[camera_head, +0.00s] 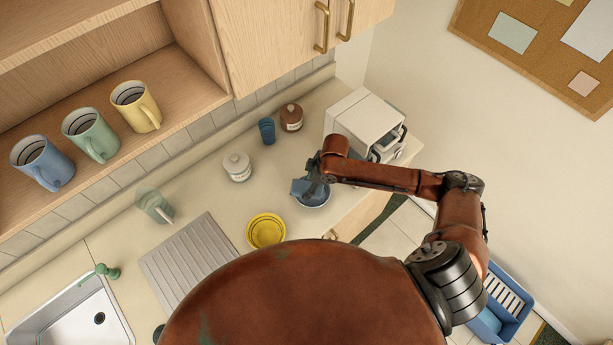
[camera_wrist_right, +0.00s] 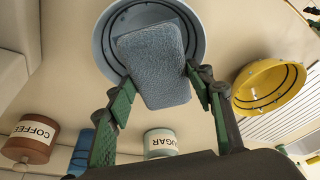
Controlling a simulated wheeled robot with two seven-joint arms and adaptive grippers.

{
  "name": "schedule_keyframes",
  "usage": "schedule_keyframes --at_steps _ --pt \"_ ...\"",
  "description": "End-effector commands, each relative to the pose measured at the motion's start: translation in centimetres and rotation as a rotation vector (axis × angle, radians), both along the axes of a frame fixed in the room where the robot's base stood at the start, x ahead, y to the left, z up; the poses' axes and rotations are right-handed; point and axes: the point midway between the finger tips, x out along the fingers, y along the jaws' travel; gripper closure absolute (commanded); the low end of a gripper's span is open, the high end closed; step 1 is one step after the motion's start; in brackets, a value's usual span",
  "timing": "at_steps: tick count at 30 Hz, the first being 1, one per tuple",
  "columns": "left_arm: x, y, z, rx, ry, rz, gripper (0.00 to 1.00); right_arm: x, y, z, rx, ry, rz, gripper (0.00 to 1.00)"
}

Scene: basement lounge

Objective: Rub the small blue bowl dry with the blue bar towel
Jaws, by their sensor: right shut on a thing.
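The small blue bowl (camera_wrist_right: 192,28) stands on the counter; it also shows in the head view (camera_head: 318,200), partly covered by my right gripper (camera_head: 314,178). The blue bar towel (camera_wrist_right: 155,65) is a folded, textured pad between the green-padded fingers of my right gripper (camera_wrist_right: 163,92) in the wrist view. The gripper is shut on the towel and holds it over the bowl, with the towel's far part overlapping the bowl's inside. I cannot tell whether the towel touches the bowl. In the head view the towel (camera_head: 299,187) shows beside the fingers. My left gripper is not in view.
A yellow bowl (camera_head: 266,231) stands left of the blue bowl. A sugar jar (camera_head: 238,168), a blue cup (camera_head: 267,130), a coffee jar (camera_head: 291,118) and a white appliance (camera_head: 362,121) stand behind. The ribbed drainboard (camera_head: 188,262) and sink (camera_head: 72,318) are further left.

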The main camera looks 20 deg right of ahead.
Motion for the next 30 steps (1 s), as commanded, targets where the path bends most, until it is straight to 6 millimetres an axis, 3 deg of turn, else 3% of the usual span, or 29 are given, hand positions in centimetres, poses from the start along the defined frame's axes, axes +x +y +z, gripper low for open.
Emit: schedule_keyframes --at_steps 16,30 --pt "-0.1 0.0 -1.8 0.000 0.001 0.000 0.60 0.3 -2.2 -0.1 -0.002 0.000 0.014 0.71" --pt "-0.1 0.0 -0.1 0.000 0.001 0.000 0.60 0.0 -0.2 0.0 0.000 0.001 0.004 0.71"
